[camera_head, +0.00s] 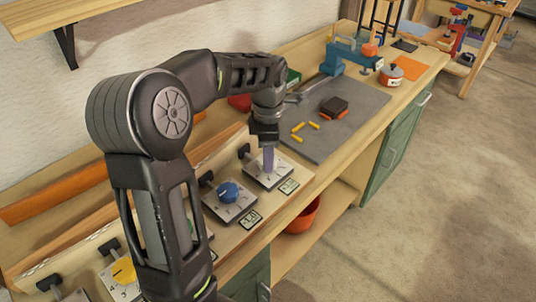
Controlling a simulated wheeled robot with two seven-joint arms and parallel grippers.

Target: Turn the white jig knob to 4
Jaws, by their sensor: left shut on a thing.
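My left gripper (268,157) points straight down over the farthest dial plate (281,173) in the row. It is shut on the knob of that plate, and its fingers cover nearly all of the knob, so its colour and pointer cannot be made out. A small display (289,186) sits in front of this plate, too small to read. The neighbouring plate carries a blue knob (229,191), nearer to me. A yellow knob (124,270) is at the lower left. My left arm hides the part of the row between them. My right gripper is not in view.
A grey mat (345,130) beyond the dials holds yellow pegs (299,127) and a dark block (334,107). A blue clamp-like tool (342,52) and an orange-and-white pot (390,75) stand farther back. An orange bowl (303,217) is on the shelf below.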

